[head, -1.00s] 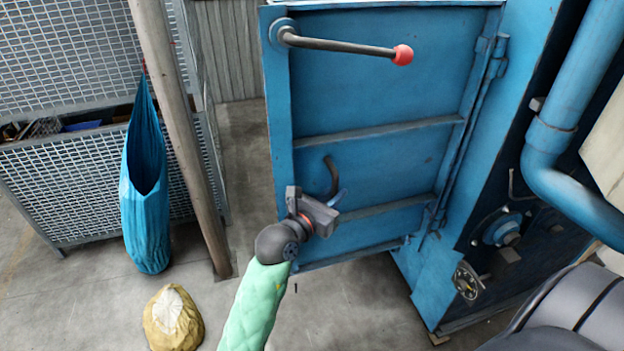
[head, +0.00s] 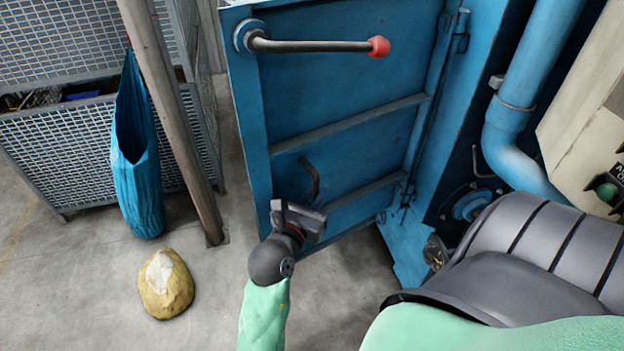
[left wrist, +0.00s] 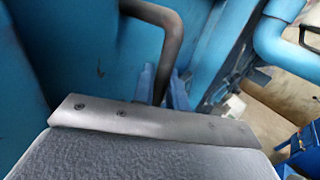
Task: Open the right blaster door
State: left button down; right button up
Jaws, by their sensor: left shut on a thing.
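The blue blaster door (head: 350,90) stands in the middle of the head view, with hinges on its right side and a free edge on its left. It stands swung out from the blue cabinet (head: 405,245). A long dark lever with a red knob (head: 379,47) crosses its top. A short curved dark handle (head: 314,175) sits lower down, near the free edge. My left gripper (head: 308,200) is shut on this handle. In the left wrist view, its blue fingertips (left wrist: 163,90) lie either side of the curved handle (left wrist: 172,40). My right gripper is not visible.
A wooden post (head: 170,110), a hanging blue bag (head: 137,165) and a wire-mesh crate (head: 60,150) stand left of the door. A yellowish lump (head: 166,285) lies on the floor. A blue pipe (head: 515,110) runs at right.

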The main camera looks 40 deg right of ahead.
pick_arm(q)
jog(key=shift+d+r, duration=0.1)
jog(key=shift+r, duration=0.1)
jog(key=c, duration=1.8)
grip_release()
jog(key=shift+c, duration=0.2)
jog(key=o, duration=0.3)
jog(key=shift+o, duration=0.2)
jog(key=shift+s+d+f, duration=0.1)
jog(key=shift+d, duration=0.05)
